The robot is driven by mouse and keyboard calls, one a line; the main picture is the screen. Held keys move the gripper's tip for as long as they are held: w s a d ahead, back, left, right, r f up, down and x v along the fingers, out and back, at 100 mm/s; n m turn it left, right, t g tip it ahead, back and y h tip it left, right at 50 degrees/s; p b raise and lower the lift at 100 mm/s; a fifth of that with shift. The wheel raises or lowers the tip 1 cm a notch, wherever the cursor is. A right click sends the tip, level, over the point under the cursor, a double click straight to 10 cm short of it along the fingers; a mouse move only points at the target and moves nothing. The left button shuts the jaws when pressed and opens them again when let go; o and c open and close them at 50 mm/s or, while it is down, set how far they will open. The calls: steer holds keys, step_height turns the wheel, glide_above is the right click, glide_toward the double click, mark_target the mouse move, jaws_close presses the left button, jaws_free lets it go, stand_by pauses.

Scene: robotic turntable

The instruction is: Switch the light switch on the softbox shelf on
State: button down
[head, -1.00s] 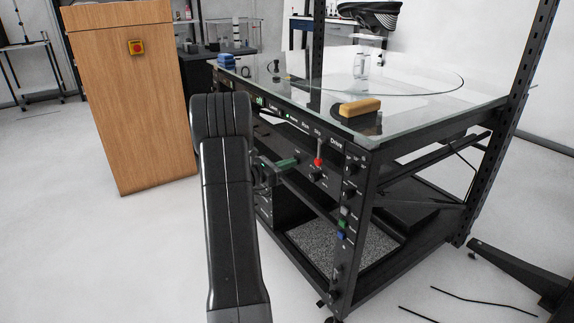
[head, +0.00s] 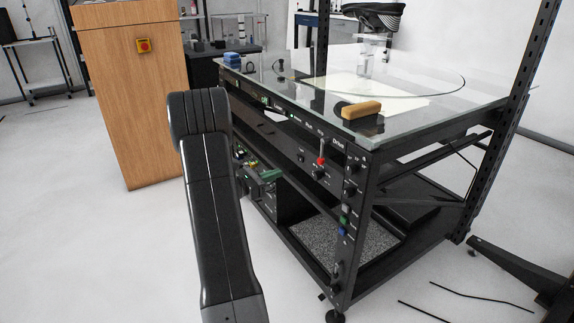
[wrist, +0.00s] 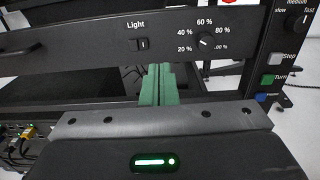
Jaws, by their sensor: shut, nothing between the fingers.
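The light switch (wrist: 139,45) is a small dark rocker under the word "Light" on the black front panel of the softbox shelf (wrist: 75,54) in the wrist view. Its rocker position is too small to tell. A bright, pale panel (head: 338,88) glows under the glass top in the head view. My gripper (wrist: 158,68) has green fingers that are shut and empty. They point toward the shelf, with their tips just below and right of the switch, apart from it. The gripper also shows in front of the rack in the head view (head: 270,174).
A dimmer knob (wrist: 205,42) with percent marks sits right of the switch. Step, turn and power buttons (wrist: 267,79) are at the far right. A wooden cabinet (head: 130,110) stands left.

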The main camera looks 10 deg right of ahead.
steer(key=v, duration=0.2)
steer(key=s+v, duration=0.1)
steer(key=v, duration=0.1)
steer(key=shift+s+a+p, duration=0.1)
steer(key=shift+s+p, duration=0.05)
steer(key=shift+p, duration=0.2)
